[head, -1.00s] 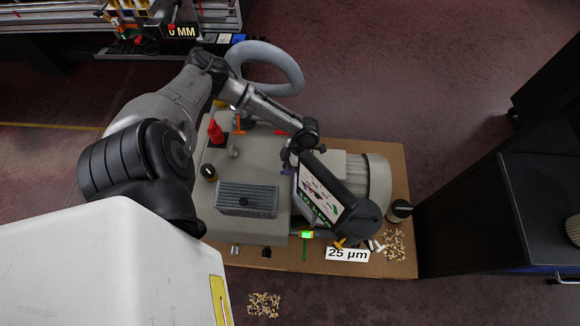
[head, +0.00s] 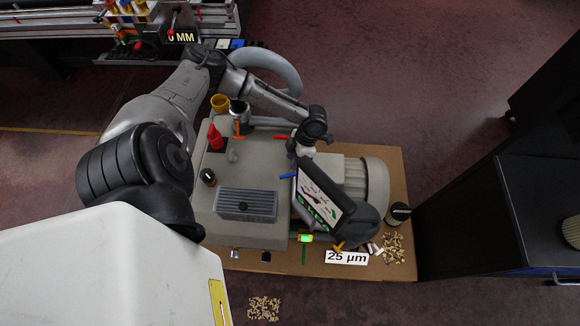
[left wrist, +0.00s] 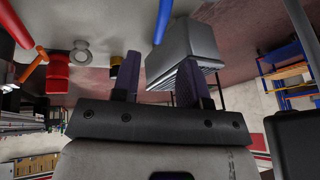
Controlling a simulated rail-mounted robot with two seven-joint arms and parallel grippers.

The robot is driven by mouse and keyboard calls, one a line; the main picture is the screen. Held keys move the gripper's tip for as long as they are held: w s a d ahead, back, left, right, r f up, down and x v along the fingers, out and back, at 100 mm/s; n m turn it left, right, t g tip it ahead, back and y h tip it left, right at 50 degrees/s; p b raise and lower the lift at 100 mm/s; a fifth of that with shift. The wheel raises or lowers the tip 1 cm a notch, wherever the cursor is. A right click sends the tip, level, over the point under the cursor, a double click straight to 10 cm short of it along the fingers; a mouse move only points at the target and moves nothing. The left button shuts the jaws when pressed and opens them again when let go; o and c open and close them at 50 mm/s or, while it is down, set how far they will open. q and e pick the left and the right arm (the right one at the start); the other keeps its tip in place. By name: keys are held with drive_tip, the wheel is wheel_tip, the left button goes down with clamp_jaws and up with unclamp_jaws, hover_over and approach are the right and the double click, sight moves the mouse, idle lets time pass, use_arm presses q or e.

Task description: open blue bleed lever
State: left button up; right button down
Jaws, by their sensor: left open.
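The blue bleed lever (head: 288,176) is a short blue bar on the grey pump (head: 262,170), just left of the tilted screen panel in the head view. In the left wrist view a blue bar (left wrist: 162,20), apparently this lever, stands at the top middle, beyond my fingertips and roughly in line with the gap. My left gripper (left wrist: 158,68) is open, with two dark fingers apart and nothing visibly held. In the head view its fingers are mostly hidden by my wrist and the panel. My right gripper is not in view.
The tilted screen panel (head: 318,194) is beside the blue lever. A black cabinet (head: 500,215) stands right; the floor around is mostly clear.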

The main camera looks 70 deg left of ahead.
use_arm(q)
drive_tip(key=v, duration=0.7)
drive_tip(key=shift+r+p, duration=0.15)
drive_tip(key=shift+p, duration=0.25)
idle(0.3)
